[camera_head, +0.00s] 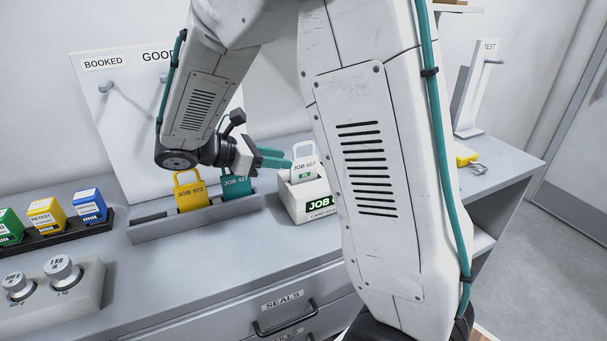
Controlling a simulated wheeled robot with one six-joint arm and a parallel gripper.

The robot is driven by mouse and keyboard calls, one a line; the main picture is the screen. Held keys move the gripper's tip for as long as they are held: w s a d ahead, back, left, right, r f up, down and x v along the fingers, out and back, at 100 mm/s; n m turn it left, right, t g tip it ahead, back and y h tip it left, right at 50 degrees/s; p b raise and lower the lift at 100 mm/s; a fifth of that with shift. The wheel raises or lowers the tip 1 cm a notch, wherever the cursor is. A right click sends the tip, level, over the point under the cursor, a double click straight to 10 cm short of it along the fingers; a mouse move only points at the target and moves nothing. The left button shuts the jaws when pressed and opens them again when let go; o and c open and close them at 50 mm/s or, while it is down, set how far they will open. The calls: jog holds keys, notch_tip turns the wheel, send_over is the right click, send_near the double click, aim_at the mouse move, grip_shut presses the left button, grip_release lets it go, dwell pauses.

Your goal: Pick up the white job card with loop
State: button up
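The white job card with loop (304,171), marked JOB 607, stands upright in a white card box (309,202) with a green JOB label. Its loop rises above the box. My gripper (288,158) has teal fingers pointing right, just left of the card's loop. The two fingers show as separate prongs with a narrow gap, and nothing shows between them. Whether a fingertip touches the loop is hard to tell.
A yellow card (190,193) and a teal card (236,184) stand in a grey rack (170,227) left of the box. A white board with pegs (105,88) rises behind. Weights (62,272) and coloured blocks (46,216) are at left. A yellow tag (466,156) lies at right.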

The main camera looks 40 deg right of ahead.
aim_at(301, 164)
jog(key=x, duration=0.6)
jog(key=shift+s+d+f, duration=0.1)
jog(key=shift+s, duration=0.2)
grip_shut()
